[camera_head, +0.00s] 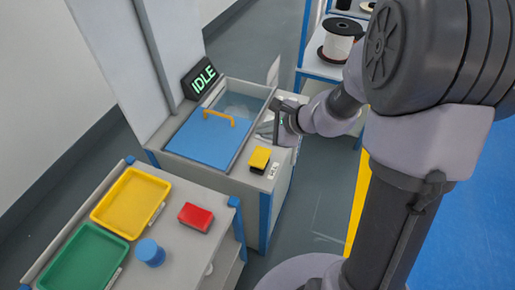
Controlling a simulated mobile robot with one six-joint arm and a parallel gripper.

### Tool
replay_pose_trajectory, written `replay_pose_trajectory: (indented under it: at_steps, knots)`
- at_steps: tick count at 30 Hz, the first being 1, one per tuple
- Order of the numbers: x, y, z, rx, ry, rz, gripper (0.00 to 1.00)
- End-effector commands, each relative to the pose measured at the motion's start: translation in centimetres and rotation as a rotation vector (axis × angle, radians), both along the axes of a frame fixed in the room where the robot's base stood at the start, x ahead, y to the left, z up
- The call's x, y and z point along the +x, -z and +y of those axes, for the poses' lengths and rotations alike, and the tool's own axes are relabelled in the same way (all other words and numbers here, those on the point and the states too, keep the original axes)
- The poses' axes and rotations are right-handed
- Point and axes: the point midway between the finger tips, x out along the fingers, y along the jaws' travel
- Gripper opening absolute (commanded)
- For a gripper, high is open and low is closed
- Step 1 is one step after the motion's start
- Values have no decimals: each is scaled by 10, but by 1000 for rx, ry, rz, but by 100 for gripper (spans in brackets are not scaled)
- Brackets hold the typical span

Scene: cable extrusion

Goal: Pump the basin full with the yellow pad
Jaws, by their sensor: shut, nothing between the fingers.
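The yellow pad (260,158) sits on the front right top of the grey bench, with a small white label beside it. The basin (238,106) is the recess at the back of the bench top. A blue lid (205,137) with an orange handle covers its front part, and the back part shows a pale, glassy surface. How full it is cannot be told. My gripper (275,122) is shut and empty. It appears above the bench's right side, behind the yellow pad and apart from it.
A nearer table holds a yellow tray (107,228), a green tray (52,285), a red block (196,217) and a blue cylinder (150,253). A shelf with spools (338,42) stands behind. Grey floor lies right of the bench.

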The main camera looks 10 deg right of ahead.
Motion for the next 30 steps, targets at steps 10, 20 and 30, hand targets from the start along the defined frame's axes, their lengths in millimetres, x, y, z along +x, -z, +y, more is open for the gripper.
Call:
replay_pose_trajectory:
  at_steps: [10, 20, 30]
  knots:
    - [0, 13, 1, 0, -2, 0, 0]
    - [0, 60, 1, 0, -2, 0, 0]
    - [0, 89, 1, -1, -3, -2, 0]
